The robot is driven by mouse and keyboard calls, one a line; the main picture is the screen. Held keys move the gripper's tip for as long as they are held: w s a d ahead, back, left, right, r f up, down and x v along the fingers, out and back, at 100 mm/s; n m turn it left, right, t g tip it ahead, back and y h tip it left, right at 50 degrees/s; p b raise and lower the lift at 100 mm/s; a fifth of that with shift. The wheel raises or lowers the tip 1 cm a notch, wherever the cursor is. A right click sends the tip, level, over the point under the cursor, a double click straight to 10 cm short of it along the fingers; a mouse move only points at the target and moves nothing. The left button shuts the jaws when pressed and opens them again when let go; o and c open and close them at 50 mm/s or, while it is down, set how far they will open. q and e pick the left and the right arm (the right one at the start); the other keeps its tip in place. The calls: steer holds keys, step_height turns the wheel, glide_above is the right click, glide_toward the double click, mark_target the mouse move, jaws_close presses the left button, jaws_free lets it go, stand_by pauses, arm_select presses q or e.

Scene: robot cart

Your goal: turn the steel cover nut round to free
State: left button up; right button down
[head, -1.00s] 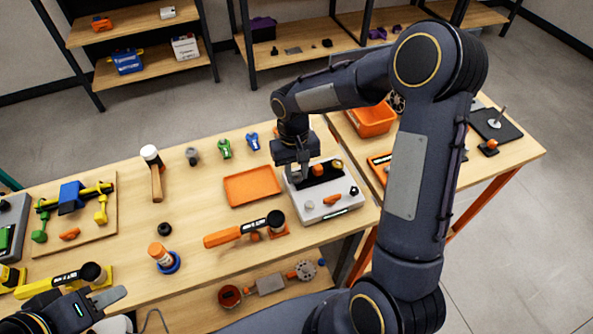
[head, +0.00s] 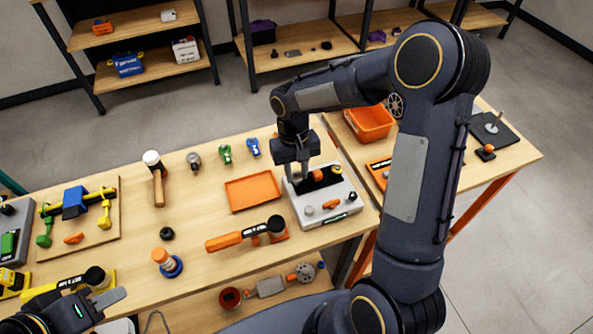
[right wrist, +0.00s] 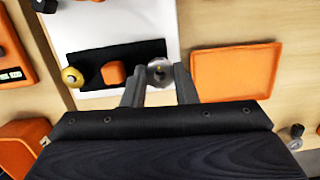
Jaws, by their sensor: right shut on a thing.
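The steel cover nut (right wrist: 160,72) is a round metal piece with a dark centre, on the white-topped unit (right wrist: 130,25) beside its black recess. That unit is the light grey box (head: 322,214) on the bench in the head view. My right gripper (right wrist: 158,88) points down at the unit, its two fingers on either side of the nut and shut on it. In the head view the right gripper (head: 297,180) hides the nut. My left gripper (head: 100,301) is low at the left, cut by the frame edge; its opening is unclear.
An orange tray (head: 252,191) lies left of the unit. An orange-handled tool (head: 228,240) lies in front of it. An orange knob (right wrist: 113,74) and a yellow round part (right wrist: 72,77) sit by the recess. An orange bin (head: 370,122) stands on the right-hand table.

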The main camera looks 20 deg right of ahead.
steer(key=shift+r, duration=0.2)
steer(key=shift+r+p, duration=0.6)
steer(key=shift+r, duration=0.2)
steer(key=shift+f, duration=0.1)
